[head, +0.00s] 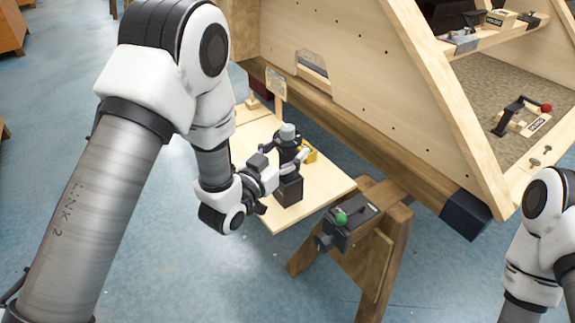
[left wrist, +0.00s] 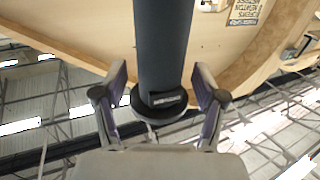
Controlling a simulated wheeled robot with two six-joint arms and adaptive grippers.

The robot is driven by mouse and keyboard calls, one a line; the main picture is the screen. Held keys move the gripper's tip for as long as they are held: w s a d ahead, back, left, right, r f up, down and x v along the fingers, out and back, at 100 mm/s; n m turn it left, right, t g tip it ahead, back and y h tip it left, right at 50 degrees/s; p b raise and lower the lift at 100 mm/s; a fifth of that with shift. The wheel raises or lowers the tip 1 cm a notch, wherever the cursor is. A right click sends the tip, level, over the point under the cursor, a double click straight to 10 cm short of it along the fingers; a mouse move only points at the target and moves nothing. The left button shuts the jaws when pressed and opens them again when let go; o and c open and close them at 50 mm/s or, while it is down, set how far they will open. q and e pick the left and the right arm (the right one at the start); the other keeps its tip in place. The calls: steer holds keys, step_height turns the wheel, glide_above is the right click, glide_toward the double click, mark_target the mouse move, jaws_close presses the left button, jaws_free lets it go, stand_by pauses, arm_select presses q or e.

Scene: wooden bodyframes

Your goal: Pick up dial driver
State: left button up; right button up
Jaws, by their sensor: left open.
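What looks like the dial driver (head: 288,143), a dark upright tool with a light grey top, stands in a black block-like holder (head: 288,190) on a pale wooden shelf. My left gripper (head: 291,161) is open, with its fingers on either side of the tool's body. In the left wrist view, the dark cylindrical body (left wrist: 164,45) with a wider black collar runs between the two spread fingers (left wrist: 163,103). Gaps show on both sides, so the fingers appear not to press on it. My right gripper is out of view; only part of the right arm shows.
The shelf (head: 272,221) sits low beside a large wooden frame panel (head: 350,75). A yellow item (head: 309,150) lies behind the tool. A dark device with a green knob (head: 342,219) sits on a wooden trestle to the right. Open blue floor lies in front.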

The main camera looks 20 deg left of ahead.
arm_select(q)
steer(key=shift+w+d, duration=0.15)
steer(key=shift+w, duration=0.3)
jaws_close()
steer(key=shift+r, duration=0.1)
step_height(320, 180, up, 12)
steer(key=p, duration=0.3)
steer(key=shift+p, duration=0.4)
step_height(320, 180, up, 8)
steer(key=p, duration=0.6)
steer(key=shift+p, duration=0.3)
